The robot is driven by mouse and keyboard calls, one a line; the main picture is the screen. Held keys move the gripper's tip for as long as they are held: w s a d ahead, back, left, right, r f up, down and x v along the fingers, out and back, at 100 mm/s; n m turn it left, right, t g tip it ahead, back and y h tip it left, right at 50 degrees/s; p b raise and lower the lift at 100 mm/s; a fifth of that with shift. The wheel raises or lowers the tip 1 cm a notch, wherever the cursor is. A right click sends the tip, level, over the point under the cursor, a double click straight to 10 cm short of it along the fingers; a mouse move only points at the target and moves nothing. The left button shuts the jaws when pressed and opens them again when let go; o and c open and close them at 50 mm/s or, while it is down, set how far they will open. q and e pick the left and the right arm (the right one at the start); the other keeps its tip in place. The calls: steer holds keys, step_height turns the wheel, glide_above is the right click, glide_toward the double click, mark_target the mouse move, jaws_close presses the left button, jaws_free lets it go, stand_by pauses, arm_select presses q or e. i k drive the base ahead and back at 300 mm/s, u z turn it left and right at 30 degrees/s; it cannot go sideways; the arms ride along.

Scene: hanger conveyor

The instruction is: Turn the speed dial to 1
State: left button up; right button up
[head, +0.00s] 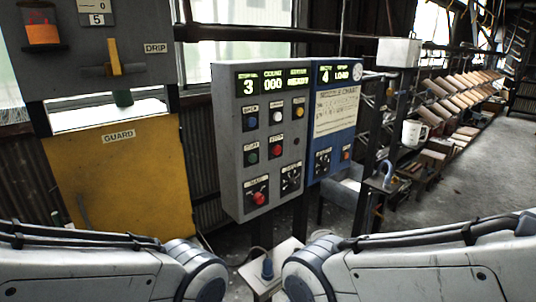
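A grey control panel (228,150) stands upright near the middle of the head view. A black dial (291,178) with a ring of pale marks is at its lower right. The dial's label and pointer setting are too small to read. A second black dial (322,163) sits on the blue panel (345,78) to the right. Only links of my two arms show along the bottom edge, apart from the panels. Both grippers are out of view.
The grey panel also has several coloured buttons and a red knob (258,198) left of the dial. A yellow guard (115,175) stands at the left. A white mug (412,133) hangs at the right. A small stand (268,268) is low in front.

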mark_target(293, 182)
steer(key=z, duration=0.4)
steer(key=k, duration=0.55)
steer(key=z, duration=0.9)
steer(key=i, duration=1)
steer(key=u, duration=0.75)
